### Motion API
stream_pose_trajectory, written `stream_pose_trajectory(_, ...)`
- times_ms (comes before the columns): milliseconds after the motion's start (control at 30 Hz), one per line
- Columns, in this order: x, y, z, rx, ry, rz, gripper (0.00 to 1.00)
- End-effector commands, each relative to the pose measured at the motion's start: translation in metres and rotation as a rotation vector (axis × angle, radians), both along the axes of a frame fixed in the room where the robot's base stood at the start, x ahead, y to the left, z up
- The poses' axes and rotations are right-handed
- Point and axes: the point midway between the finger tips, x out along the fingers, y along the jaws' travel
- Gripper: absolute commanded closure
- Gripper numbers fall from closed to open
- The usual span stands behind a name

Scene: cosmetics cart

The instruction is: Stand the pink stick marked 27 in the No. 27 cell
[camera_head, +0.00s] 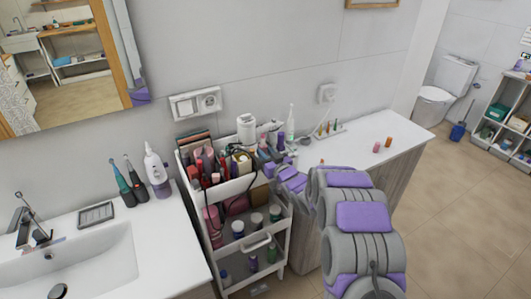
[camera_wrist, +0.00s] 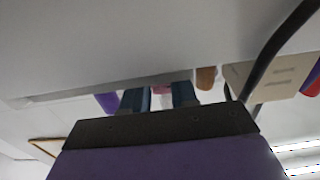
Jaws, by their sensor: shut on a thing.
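My gripper (camera_head: 268,169) is at the right end of the cart's top tray, close to the crowded cosmetics. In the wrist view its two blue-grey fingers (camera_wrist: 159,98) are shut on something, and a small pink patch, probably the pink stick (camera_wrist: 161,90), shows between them. Its number cannot be read, and most of it is hidden. In the head view the fingertips are too small and covered to show the stick. The cart (camera_head: 207,203) is white with a packed top tray. No cell marked 27 can be made out in either view.
A small rack (camera_head: 329,131) with several colored sticks stands on the white counter (camera_head: 345,150). Two orange-pink pieces (camera_head: 376,148) stand to its right. A white bottle (camera_head: 291,122) is behind my gripper. A sink (camera_head: 85,265) is at the left. The counter's right part is mostly clear.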

Motion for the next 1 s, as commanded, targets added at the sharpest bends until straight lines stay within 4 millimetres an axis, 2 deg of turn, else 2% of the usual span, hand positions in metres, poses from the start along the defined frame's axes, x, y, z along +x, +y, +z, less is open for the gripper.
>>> stream_pose_trajectory(433, 0.000, 0.000, -0.011, -0.001, 0.001, 0.000, 1.00)
stream_pose_trajectory(467, 0.000, 0.000, -0.011, -0.001, 0.001, 0.000, 0.71)
stream_pose_trajectory(500, 0.000, 0.000, -0.011, -0.001, 0.001, 0.000, 0.67)
stream_pose_trajectory(767, 0.000, 0.001, -0.013, -0.002, 0.005, 0.001, 0.43)
stream_pose_trajectory(1000, 0.000, 0.001, -0.014, -0.004, 0.007, 0.001, 0.43)
